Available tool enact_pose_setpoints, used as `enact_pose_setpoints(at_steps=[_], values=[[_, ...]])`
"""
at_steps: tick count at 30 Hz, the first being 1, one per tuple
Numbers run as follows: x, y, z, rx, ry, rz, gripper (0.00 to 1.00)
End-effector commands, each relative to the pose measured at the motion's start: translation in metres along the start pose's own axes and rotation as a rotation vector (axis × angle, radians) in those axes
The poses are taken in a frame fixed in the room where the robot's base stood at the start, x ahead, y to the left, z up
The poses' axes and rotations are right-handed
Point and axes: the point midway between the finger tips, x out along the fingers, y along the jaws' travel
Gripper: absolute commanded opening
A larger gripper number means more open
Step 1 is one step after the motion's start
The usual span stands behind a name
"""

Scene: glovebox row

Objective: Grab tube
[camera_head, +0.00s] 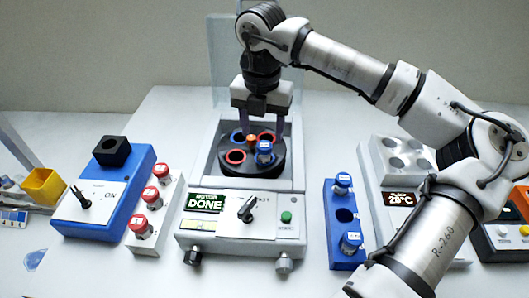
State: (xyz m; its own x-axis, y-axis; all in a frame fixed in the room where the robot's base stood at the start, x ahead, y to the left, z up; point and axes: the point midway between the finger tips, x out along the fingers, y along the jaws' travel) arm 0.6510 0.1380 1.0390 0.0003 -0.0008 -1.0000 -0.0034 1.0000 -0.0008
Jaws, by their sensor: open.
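A tube with a blue cap (264,148) sits in a blue-ringed slot of the dark round rotor (252,171). The rotor lies in the open centrifuge (190,228), whose display reads DONE. Other rotor slots have red or blue rings; at least two look empty. My gripper (261,131) points down over the back of the rotor, its purple fingers apart with nothing seen held. The orange centre knob (252,139) shows between the fingers. The blue cap is just in front of and below them. Whether the fingers touch the rotor is unclear.
A white rack (165,205) holds red-capped tubes at left. A blue rack (345,256) at right holds two blue-capped tubes around an empty hole. A blue device (95,210) stands further left. The raised clear lid (225,60) is behind my gripper. My arm covers part of the 20°C block (400,145).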

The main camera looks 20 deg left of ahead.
Motion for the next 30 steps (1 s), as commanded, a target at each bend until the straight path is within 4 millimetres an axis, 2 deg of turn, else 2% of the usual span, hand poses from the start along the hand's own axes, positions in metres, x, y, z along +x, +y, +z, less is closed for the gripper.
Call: enact_pose_setpoints(at_steps=[5,13,21,23,30], values=[[0.012,-0.003,-0.002,0.000,0.003,0.001,0.57],[0.048,-0.006,-0.004,-0.002,0.003,0.001,0.57],[0.054,-0.006,-0.003,-0.001,0.000,0.001,0.57],[0.054,-0.006,-0.003,-0.001,0.000,0.001,0.51],[0.053,-0.006,-0.003,-0.001,0.000,0.001,0.20]])
